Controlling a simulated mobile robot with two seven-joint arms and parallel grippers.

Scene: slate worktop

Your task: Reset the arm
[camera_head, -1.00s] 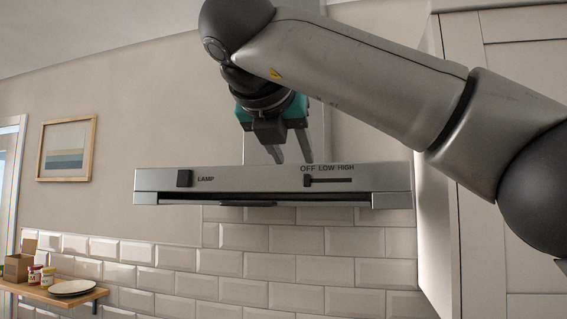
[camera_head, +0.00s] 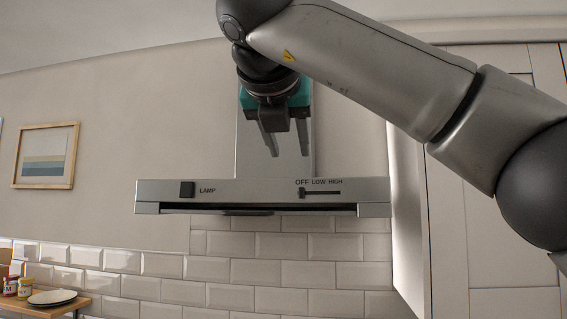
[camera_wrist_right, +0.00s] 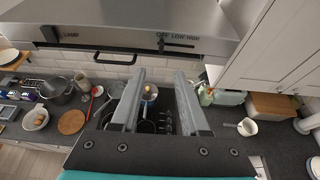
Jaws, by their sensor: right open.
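My right gripper (camera_head: 287,143) is open and empty in the head view, in front of the hood's chimney and above its front panel. In the right wrist view its two fingers (camera_wrist_right: 160,103) stand apart with nothing between them. The range hood (camera_head: 250,189) has a lamp switch (camera_head: 187,189) at left and a slider (camera_head: 302,192) at the OFF end of its slot. The hood also spans the top of the right wrist view (camera_wrist_right: 125,30). My right arm comes in from the right. My left gripper is in neither view.
A tall pale cabinet (camera_head: 500,200) stands right of the hood. A shelf (camera_head: 72,306) with plates and jars is at lower left.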

